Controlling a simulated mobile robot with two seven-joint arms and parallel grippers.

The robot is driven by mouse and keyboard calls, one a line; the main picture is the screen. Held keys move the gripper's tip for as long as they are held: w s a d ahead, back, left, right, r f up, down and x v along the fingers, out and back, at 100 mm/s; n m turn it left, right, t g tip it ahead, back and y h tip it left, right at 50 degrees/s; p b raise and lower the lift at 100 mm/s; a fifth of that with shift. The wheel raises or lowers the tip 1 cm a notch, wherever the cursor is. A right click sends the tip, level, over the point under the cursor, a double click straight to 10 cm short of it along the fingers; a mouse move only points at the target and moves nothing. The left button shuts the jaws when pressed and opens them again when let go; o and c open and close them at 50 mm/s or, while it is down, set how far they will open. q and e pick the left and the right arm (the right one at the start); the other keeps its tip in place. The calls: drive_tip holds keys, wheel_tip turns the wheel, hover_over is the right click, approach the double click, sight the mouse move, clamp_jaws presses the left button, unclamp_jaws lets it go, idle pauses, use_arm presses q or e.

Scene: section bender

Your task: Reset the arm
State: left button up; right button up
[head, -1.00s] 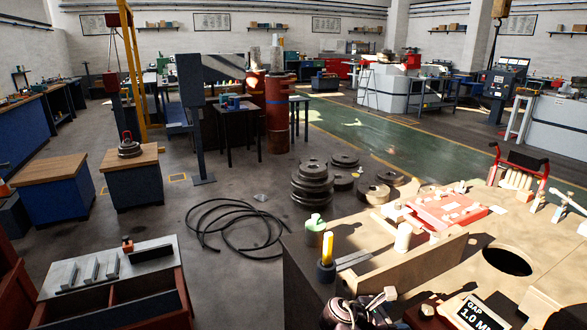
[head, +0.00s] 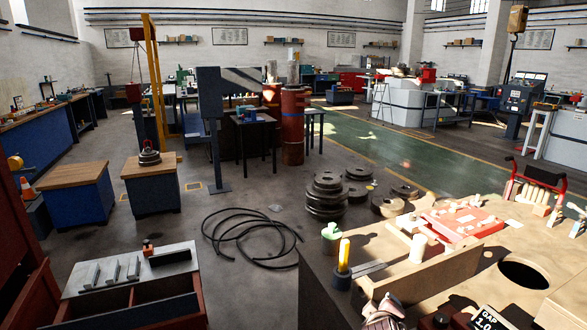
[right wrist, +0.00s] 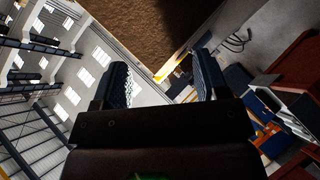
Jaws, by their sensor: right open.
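My right gripper (right wrist: 162,82) shows in the right wrist view with its two dark ridged fingers spread wide. Nothing is between them. Behind the fingers are a brown rough surface (right wrist: 165,25) and the windowed hall wall. The large tan-topped machine (head: 455,268) fills the lower right of the head view, with a red plate (head: 462,222) and a round dark hole in its top. A pinkish metallic part (head: 384,314) is cut off at the bottom edge; I cannot tell what it is. My left gripper is not in view. No arm of the machine can be made out for certain.
A yellow-topped cylinder (head: 344,252) and a green-topped one (head: 331,236) stand at the machine's left edge. Stacked dark discs (head: 326,196) and a cable coil (head: 252,238) lie on the floor. A red-walled bin (head: 135,302) is at lower left. The green walkway (head: 375,145) looks clear.

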drive_tip(key=s+d+f+m+y, duration=0.1)
drive_tip(key=s+f+m, duration=0.1)
drive_tip(key=s, duration=0.9)
drive_tip(key=s+d+f+m+y, duration=0.1)
drive_tip(key=s+f, duration=0.3)
drive_tip(key=s, duration=0.7)
drive_tip(key=s+d+f+m+y, duration=0.2)
drive_tip(key=s+d+f+m, duration=0.1)
drive_tip(key=s, duration=0.7)
drive_tip(key=shift+s+d+f+m, duration=0.2)
drive_tip(key=shift+s+f+m, duration=0.2)
drive_tip(key=shift+f+m, duration=0.1)
